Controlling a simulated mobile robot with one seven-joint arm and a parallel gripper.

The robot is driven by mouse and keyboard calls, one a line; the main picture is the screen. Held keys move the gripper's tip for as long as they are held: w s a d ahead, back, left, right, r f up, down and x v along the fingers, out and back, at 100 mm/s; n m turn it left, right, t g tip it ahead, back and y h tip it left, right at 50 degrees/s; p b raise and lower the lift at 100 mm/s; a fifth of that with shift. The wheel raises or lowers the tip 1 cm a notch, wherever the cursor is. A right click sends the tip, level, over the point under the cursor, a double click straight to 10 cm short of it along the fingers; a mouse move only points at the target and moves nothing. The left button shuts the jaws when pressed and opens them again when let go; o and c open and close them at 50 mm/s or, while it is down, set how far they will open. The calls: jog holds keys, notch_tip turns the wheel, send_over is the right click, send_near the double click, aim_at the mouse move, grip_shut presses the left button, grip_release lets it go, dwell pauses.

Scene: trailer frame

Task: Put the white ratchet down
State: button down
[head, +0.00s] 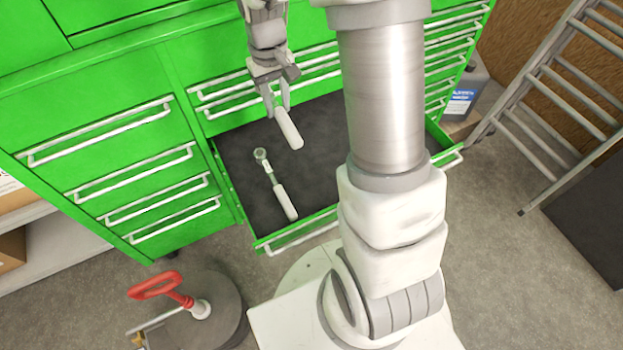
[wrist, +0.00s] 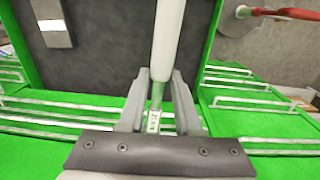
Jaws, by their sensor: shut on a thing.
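My gripper (head: 278,104) is shut on a white ratchet (head: 288,128), whose white handle sticks out below the fingers and tilts down to the right. In the wrist view, the white handle (wrist: 168,48) rises from between the two grey fingers, with a metal shank between them. The ratchet is held above the open drawer (head: 236,150), apart from its floor as far as I can tell. A second ratchet (head: 284,200) with a white handle and metal head lies on the dark drawer floor, below and left of my gripper.
The drawer belongs to a green cabinet (head: 115,140) with pale bar handles. Bare dark floor shows between the lying ratchet and my arm, which hides part of the drawer. A pale rectangular piece (wrist: 52,22) shows in the wrist view. A red-handled object (head: 165,287) and a ladder (head: 550,90) stand outside.

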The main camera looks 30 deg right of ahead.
jog(key=d+f+n+t+b, duration=0.1)
jog(key=d+f+b, duration=0.4)
jog(key=f+b, duration=0.45)
jog(key=d+f+b, duration=0.4)
jog(key=f+b, duration=0.4)
jog(key=b, duration=0.3)
jog(key=s+d+p, duration=0.2)
jog(key=s+d, duration=0.6)
jog(key=s, duration=0.1)
jog(key=shift+m, duration=0.3)
jog(key=w+a+f+b, duration=0.1)
jog(key=w+a+f, duration=0.3)
jog(key=w+a, duration=0.1)
jog(key=w+a+f+b, duration=0.1)
jog(key=w+a+f, duration=0.1)
jog(key=w, duration=0.1)
jog(key=shift+a+f+b, duration=0.15)
jog(key=shift+a+b, duration=0.15)
jog(key=shift+f+b, duration=0.8)
jog(key=shift+f, duration=1.2)
jog(key=shift+f, duration=0.2)
jog(key=c, duration=0.6)
grip_release()
jog(key=shift+r, duration=0.1)
